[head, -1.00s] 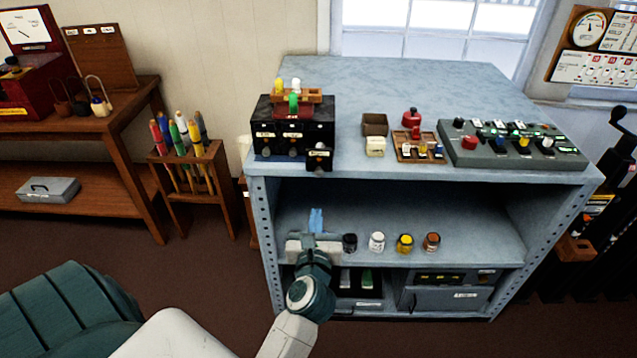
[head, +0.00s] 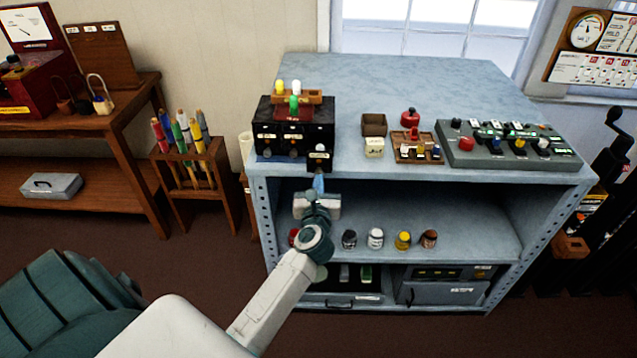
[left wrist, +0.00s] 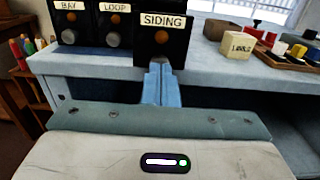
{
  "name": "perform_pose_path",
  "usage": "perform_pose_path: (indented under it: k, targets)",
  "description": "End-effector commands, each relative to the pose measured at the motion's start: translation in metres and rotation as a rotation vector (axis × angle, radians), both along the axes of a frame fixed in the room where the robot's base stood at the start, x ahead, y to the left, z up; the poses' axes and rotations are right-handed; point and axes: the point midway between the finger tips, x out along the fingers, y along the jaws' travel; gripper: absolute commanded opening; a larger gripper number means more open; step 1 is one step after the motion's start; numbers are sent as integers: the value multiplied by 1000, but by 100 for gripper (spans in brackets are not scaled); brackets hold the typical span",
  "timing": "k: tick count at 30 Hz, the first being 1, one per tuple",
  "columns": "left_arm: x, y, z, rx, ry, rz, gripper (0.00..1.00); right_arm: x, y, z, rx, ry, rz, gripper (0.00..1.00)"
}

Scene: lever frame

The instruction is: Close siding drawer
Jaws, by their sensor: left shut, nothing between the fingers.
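The black drawer cabinet (head: 266,120) stands at the left of the grey-blue shelf unit's top. Its siding drawer (head: 319,158) sticks out in front of the other drawer fronts. In the left wrist view the drawer front (left wrist: 162,38) carries a SIDING label, an orange spot and a round knob. My left gripper (head: 319,183) is shut and empty, its blue fingers (left wrist: 161,85) just below and in front of the siding drawer. The fingertips overlap the drawer's lower edge in the left wrist view; I cannot tell whether they touch. My right gripper is not in view.
The shelf unit's top (head: 420,85) also holds a small brown box (head: 374,124), a cream block (head: 374,147) and a lever panel (head: 512,146). Several jars (head: 375,238) stand on the shelf below. The floor in front is clear.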

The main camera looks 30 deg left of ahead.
Motion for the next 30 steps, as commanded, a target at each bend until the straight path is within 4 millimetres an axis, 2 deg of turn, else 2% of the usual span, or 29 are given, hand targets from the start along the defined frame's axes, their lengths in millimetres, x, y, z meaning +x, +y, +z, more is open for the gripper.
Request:
perform_pose_path:
  k: [5, 15, 18, 30]
  targets:
    - [3, 2, 0, 1, -1, 0, 0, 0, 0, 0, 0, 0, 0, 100]
    - [63, 39, -1, 3, -1, 2, 0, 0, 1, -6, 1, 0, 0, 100]
    - [74, 46, 0, 1, 0, 1, 0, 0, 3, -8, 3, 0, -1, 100]
    - [79, 49, 4, 3, -5, 1, 0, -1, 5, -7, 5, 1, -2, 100]
